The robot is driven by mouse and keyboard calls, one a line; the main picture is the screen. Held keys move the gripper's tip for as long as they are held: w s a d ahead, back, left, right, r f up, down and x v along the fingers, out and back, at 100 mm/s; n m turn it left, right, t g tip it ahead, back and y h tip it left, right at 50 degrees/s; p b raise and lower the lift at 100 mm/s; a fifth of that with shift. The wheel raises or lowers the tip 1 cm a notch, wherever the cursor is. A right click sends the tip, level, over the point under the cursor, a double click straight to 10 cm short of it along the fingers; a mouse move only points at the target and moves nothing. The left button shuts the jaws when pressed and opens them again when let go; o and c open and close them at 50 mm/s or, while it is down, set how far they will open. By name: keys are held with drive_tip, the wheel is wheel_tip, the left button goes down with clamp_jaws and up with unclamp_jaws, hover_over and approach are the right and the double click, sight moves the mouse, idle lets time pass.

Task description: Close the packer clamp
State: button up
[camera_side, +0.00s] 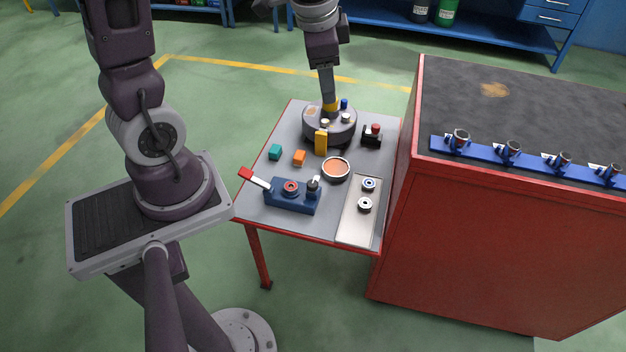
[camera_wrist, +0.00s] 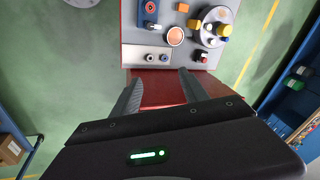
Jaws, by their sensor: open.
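The clamp looks to be the blue fixture (camera_side: 292,199) at the table's front left; it holds a red ring (camera_side: 290,187) and a dark and metal post. Its pale lever with a red handle (camera_side: 246,174) slants up and out to the left. In the wrist view the clamp (camera_wrist: 142,14) is at the top edge, its handle out of frame. My gripper (camera_side: 327,92) points down from the top of the side view, seen edge-on, apart from the clamp. In the wrist view its two fingers (camera_wrist: 163,82) are spread, with nothing between them.
A round grey base (camera_side: 316,133) with knobs, a yellow block (camera_side: 321,147), a cup with orange contents (camera_side: 336,168), teal (camera_side: 275,152) and orange (camera_side: 299,158) blocks, a red-button box (camera_side: 373,139) and a ring plate (camera_side: 354,222) share the table. A red cabinet (camera_side: 480,255) stands right.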

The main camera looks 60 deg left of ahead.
drive_tip(key=w+a+f+m+g, duration=0.1)
drive_tip(key=w+a+f+m, duration=0.15)
drive_tip(key=f, duration=0.45)
drive_tip(key=w+a+f+m+g, duration=0.1)
drive_tip(key=w+a+f, duration=0.15)
drive_tip(key=f, duration=0.35)
drive_tip(key=m+h, duration=0.1)
drive_tip(key=m, duration=0.1)
hover_over(313, 183)
drive_tip(key=w, duration=0.1)
wheel_tip(313, 183, down, 12)
drive_tip(key=shift+m+g+h, duration=0.4)
drive_tip(key=shift+m+h, duration=0.1)
drive_tip(key=shift+m, duration=0.05)
drive_tip(key=f, duration=0.8)
drive_tip(key=s+f, duration=0.1)
drive_tip(key=f, duration=0.3)
drive_tip(key=shift+f, duration=0.35)
clamp_jaws()
